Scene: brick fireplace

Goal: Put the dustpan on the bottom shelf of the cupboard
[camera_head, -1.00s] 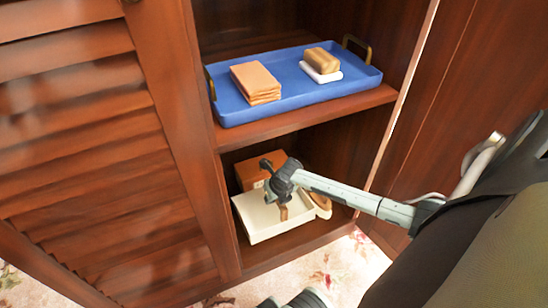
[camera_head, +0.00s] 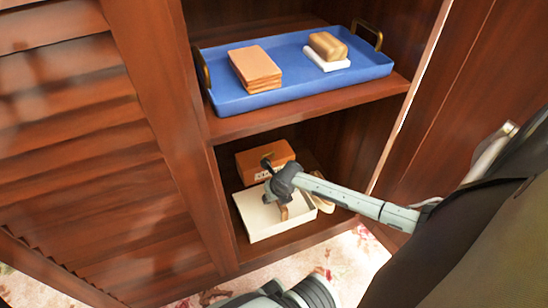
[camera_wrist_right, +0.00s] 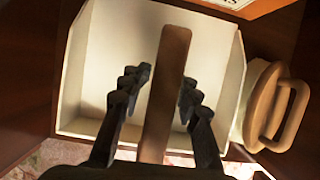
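The dustpan is a cream, shallow pan (camera_head: 254,222) with a brown wooden handle (camera_head: 284,212). It sits on the bottom shelf (camera_head: 300,236) of the cupboard. My right gripper (camera_head: 271,180) reaches in from the right, just above the pan. In the right wrist view the dustpan (camera_wrist_right: 110,50) lies beneath the gripper (camera_wrist_right: 164,80), and its handle runs between the two dark fingers. The fingers are spread, with narrow gaps on each side of the handle. My left gripper is not in view.
An orange-brown box (camera_head: 258,158) stands behind the pan. A brush with a wooden handle (camera_wrist_right: 290,115) lies to its right. The shelf above holds a blue tray (camera_head: 290,92) with folded cloths and a soap-like block. A louvred door (camera_head: 80,150) is at left.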

